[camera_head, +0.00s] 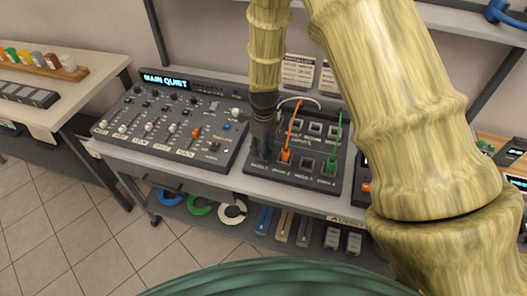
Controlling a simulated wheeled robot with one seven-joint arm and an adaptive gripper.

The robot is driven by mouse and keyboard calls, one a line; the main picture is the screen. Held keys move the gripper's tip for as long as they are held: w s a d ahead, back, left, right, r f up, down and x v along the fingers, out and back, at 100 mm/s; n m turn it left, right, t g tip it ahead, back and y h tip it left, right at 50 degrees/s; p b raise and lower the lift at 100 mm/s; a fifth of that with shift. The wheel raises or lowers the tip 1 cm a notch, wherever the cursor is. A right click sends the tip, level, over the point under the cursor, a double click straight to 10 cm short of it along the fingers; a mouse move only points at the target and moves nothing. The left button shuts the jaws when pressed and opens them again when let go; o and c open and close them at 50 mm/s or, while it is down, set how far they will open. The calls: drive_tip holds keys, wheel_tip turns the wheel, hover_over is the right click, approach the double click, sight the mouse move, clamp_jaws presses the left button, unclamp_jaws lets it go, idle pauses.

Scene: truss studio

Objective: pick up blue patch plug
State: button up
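My gripper (263,146) points down over the left side of the black patch panel (304,184), on the shelf in the middle. Its dark fingers cover the panel's left sockets. I see no blue patch plug clearly; one may be hidden behind the gripper. Whether the fingers are open or shut on something cannot be told. An orange plug (285,154) with an orange cable stands in the panel just right of the gripper. A green plug (331,164) with a green cable stands farther right. A pale cable (302,99) arcs behind the gripper.
A mixing console (172,125) stands left of the panel, with a lit display. Below, the lower shelf holds blue (170,197), green and white cable coils. A side table (62,92) stands at far left. My arm blocks the view to the right.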

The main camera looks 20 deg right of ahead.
clamp_jaws()
drive_tip(key=shift+r, duration=0.1)
